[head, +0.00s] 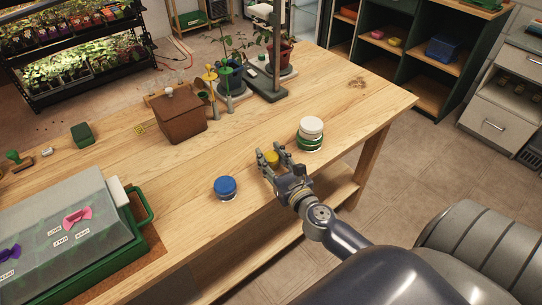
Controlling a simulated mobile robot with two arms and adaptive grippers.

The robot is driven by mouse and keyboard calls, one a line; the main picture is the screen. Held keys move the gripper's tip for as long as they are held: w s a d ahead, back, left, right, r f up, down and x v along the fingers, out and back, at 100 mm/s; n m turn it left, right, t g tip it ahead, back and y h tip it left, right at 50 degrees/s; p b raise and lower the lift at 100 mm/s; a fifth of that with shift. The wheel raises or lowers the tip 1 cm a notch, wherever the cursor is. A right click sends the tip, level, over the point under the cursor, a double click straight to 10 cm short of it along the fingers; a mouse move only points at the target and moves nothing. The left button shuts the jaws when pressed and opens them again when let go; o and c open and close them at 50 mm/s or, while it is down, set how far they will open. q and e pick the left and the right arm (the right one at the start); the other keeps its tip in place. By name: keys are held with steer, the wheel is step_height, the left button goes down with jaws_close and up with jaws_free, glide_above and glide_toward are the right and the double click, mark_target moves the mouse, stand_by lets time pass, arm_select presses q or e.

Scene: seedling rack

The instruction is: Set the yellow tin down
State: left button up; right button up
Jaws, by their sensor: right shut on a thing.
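The yellow tin (272,158) is between the fingers of my right gripper (272,161), which is shut on it. Gripper and tin are over the front part of the wooden table (245,145). The fingers hide part of the tin, and I cannot tell whether its base touches the wood. A blue-lidded tin (225,187) stands to the left and nearer the front edge. A white-topped tin (311,127) sits on a green one (309,142) to the right, apart from the gripper. My left gripper is out of view.
A brown box (178,115), yellow and green upright tools (212,90) and a dark stand (265,85) with potted plants are farther back. A green-framed, covered tray (75,230) fills the front left. The table's right end is clear.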

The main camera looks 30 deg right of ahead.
steer(key=o, duration=1.1)
steer(key=shift+c, duration=0.2)
steer(key=shift+r, duration=0.15)
steer(key=shift+r+p, duration=0.7)
steer(key=shift+r, duration=0.1)
steer(key=s+a+b, duration=0.1)
steer(key=s+b, duration=0.2)
steer(key=s, duration=0.9)
steer(key=shift+a+b, duration=0.2)
steer(key=shift+b, duration=0.15)
steer(key=shift+a, duration=0.1)
